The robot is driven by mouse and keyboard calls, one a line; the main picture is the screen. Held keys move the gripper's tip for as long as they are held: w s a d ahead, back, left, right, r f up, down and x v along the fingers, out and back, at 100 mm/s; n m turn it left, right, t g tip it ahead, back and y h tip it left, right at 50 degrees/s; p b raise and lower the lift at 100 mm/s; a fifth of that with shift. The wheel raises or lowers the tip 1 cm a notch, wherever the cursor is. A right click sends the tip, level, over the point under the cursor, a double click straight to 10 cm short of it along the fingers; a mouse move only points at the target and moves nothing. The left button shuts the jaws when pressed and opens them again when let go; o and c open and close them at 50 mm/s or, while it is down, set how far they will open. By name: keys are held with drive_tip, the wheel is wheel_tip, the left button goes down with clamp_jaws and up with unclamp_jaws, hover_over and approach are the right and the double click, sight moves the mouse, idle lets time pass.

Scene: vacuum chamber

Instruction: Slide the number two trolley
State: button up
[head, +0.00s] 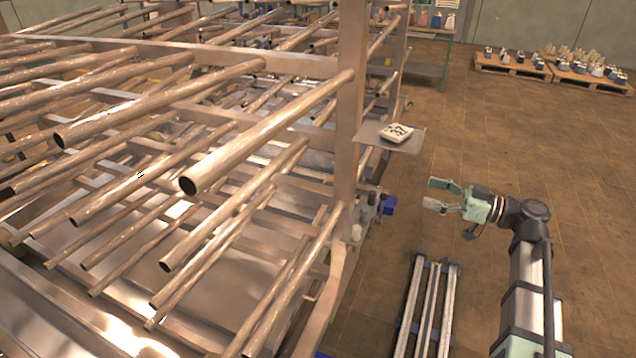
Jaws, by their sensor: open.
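A large metal rack with several long tubes (265,135) fills the left and middle of the head view. I cannot tell whether this is the number two trolley, as no number is readable. A flat plate (412,139) juts from its right upright (349,100) and bears a small white block with dark marks (397,132). A small blue part (389,206) sits low beside the upright. My gripper (430,194) is open and empty, to the right of the blue part and apart from it, with its fingers pointing left toward the rack.
A low frame of parallel metal rails (428,305) lies on the floor below my gripper. Pallets with blue and white items (512,65) stand at the far right. A shelf table with bottles (428,32) stands at the back. The brown floor on the right is clear.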

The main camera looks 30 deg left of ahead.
sight(355, 176)
drive_tip(key=shift+n+g, duration=0.3)
drive_tip(key=shift+g, duration=0.2)
drive_tip(key=a+p, duration=0.1)
drive_tip(key=a, duration=0.4)
drive_tip(key=s+a+p, duration=0.1)
drive_tip(key=a+p, duration=0.1)
drive_tip(key=a, duration=0.4)
drive_tip(key=a+p, duration=0.2)
drive_tip(key=a, duration=0.4)
drive_tip(key=shift+s, duration=0.4)
drive_tip(key=shift+a+p, duration=0.35)
drive_tip(key=shift+a, duration=0.4)
drive_tip(key=shift+f, duration=0.1)
